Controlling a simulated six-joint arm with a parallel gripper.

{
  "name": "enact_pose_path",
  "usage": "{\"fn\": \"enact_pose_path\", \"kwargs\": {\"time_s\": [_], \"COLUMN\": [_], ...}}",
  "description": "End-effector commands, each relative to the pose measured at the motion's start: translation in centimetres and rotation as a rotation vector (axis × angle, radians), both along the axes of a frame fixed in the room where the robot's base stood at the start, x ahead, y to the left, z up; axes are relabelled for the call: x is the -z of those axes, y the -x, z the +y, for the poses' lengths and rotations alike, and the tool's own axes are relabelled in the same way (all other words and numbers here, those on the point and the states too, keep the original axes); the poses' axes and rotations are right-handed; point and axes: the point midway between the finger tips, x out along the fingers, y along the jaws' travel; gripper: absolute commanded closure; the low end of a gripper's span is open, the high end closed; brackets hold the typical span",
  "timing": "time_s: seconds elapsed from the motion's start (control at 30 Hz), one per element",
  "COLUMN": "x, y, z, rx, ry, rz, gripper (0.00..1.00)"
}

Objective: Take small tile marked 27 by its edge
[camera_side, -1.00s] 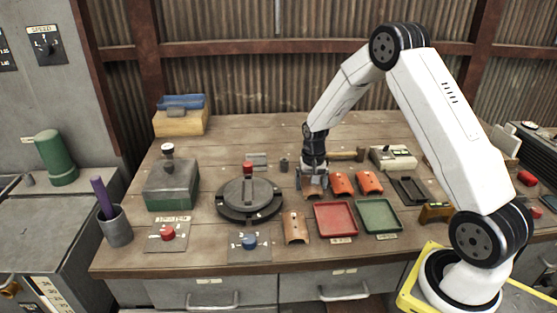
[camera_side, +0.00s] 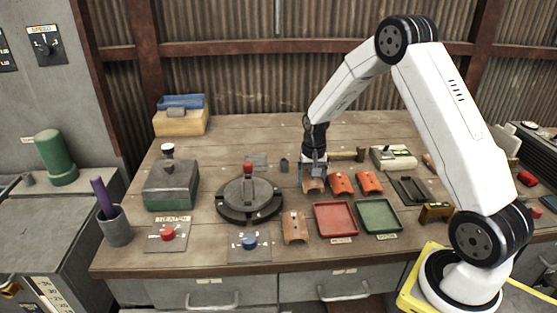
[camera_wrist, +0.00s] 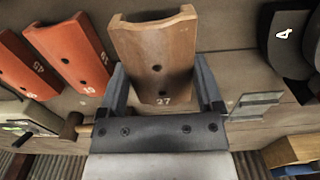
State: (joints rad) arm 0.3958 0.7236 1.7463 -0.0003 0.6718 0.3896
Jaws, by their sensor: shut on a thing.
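The small tile marked 27 (camera_wrist: 155,50) is a brown, curved clay tile. Its number shows at the near end in the wrist view. My gripper (camera_wrist: 162,75) is shut on this tile, with one grey finger on each side of its near end. In the side view my gripper (camera_side: 314,166) is at the tile (camera_side: 313,185), left of the two orange tiles. I cannot tell whether the tile is clear of the table.
Orange tiles (camera_side: 341,183) and (camera_side: 369,182) lie to the right. A red tray (camera_side: 335,219) and a green tray (camera_side: 378,216) stand in front. A round dark turntable (camera_side: 248,207) is to the left, and another tan tile (camera_side: 295,227) lies in front.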

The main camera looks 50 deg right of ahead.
Motion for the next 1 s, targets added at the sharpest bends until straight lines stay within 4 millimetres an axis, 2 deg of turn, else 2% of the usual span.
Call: {"fn": "enact_pose_path", "kwargs": {"time_s": [0.03, 0.17, 0.6, 1.0], "x": [-0.8, -2.0, -7.1, -9.5], "y": [0.0, 0.9, 5.2, 10.5], "z": [0.0, 0.3, 1.7, 3.5], "rx": [0.0, 0.0, 0.001, 0.0], "ry": [0.001, 0.001, 0.001, 0.001], "rz": [-0.003, -0.002, -0.002, -0.002], "gripper": [0.79, 0.79, 0.79, 0.79]}}
